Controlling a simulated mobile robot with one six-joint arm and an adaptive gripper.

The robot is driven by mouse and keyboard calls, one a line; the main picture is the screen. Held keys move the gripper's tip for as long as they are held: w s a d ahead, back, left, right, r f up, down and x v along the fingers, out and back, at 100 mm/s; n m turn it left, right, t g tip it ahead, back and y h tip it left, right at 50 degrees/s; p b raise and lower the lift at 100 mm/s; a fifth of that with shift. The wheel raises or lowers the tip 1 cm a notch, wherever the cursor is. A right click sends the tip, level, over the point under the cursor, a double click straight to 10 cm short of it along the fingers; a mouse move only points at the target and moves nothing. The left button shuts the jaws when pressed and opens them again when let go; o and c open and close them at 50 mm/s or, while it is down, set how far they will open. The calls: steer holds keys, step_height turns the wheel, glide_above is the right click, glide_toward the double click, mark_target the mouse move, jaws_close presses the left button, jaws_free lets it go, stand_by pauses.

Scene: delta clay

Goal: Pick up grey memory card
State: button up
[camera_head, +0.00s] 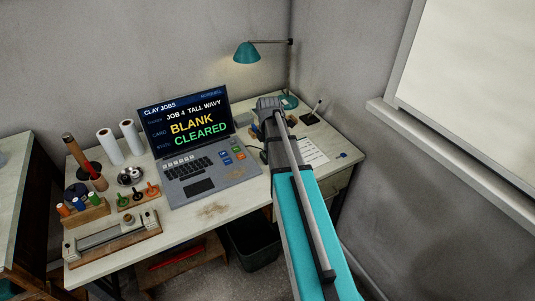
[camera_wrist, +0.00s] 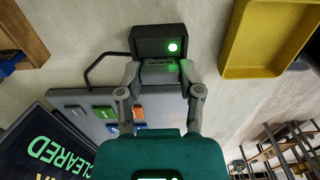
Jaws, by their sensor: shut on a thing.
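In the wrist view, my gripper (camera_wrist: 160,78) is shut on the grey memory card (camera_wrist: 160,67), with one finger on each side of it. The card's far edge meets the front of a black box-shaped reader (camera_wrist: 150,46) with a lit green light; how deep it sits in the slot cannot be told. In the head view my arm hides the gripper, the card and the reader. The laptop (camera_head: 208,187) is open there, its screen reading "BLANK" and "CLEARED"; its edge also shows below the reader in the wrist view (camera_wrist: 75,98).
A yellow tray (camera_wrist: 232,62) lies right of the reader in the wrist view. A black cable runs from the reader's left. Spools, tools and white rolls fill the desk's left side. A dark bin (camera_head: 255,245) is below.

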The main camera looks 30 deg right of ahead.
steer(key=shift+r, duration=0.2)
steer(key=shift+r+p, duration=0.75)
steer(key=shift+p, duration=0.2)
steer(key=s+a+r+p, duration=0.6)
steer(key=s+r+p, duration=0.5)
steer(key=s, duration=0.1)
steer(key=shift+s, duration=0.35)
steer(key=shift+s+d, duration=0.1)
steer(key=shift+s, duration=0.05)
